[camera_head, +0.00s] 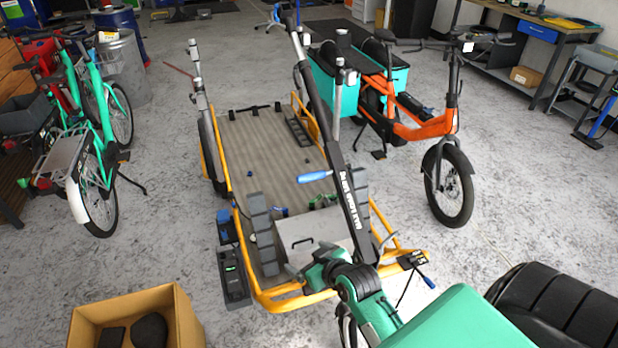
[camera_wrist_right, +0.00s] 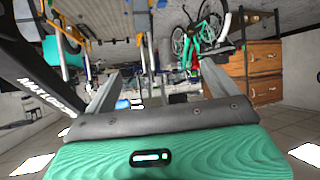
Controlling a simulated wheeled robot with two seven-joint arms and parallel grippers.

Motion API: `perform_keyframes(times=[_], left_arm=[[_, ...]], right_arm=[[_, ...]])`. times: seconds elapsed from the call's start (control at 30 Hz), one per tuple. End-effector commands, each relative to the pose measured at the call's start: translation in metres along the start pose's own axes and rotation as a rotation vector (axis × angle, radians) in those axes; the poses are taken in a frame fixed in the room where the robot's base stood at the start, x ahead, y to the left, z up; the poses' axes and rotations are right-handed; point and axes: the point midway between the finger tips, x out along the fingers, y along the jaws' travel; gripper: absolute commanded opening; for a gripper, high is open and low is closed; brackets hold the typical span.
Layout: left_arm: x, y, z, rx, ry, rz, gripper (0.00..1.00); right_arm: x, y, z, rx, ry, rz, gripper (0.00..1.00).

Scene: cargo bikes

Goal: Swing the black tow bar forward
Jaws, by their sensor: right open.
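The black tow bar (camera_head: 345,185) with white lettering rises from the near end of the yellow-framed cargo trailer (camera_head: 268,303), leaning back over its deck toward the upper left. A blue lever (camera_head: 314,177) sticks out left beside it. My right gripper (camera_head: 338,254) is open at the bar's lower end, near the trailer's near end. In the right wrist view the bar (camera_wrist_right: 38,88) passes left of the open fingers (camera_wrist_right: 158,78), with nothing held between them. My left gripper is not in view.
An orange cargo bike (camera_head: 425,128) stands right of the trailer, and green bikes (camera_head: 95,165) stand left. An open cardboard box (camera_head: 190,325) sits at the lower left. A workbench (camera_head: 560,40) is at the back right. Bare floor lies left of the trailer.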

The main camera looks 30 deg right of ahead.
Motion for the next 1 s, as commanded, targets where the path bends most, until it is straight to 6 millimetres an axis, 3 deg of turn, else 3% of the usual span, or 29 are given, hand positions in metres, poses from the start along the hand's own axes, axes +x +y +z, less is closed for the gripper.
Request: perform_keyframes(times=[0.2,0.4,0.67,1.0], left_arm=[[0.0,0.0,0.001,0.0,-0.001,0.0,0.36],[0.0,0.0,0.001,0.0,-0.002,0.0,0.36],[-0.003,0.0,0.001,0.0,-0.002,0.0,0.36],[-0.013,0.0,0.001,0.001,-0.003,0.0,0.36]], right_arm=[[0.032,0.067,-0.059,0.065,0.322,0.149,0.91],[0.037,0.11,-0.082,0.11,0.493,0.274,0.91],[0.045,0.125,-0.093,0.12,0.533,0.309,0.91],[0.094,0.143,-0.123,0.12,0.532,0.307,0.91]])
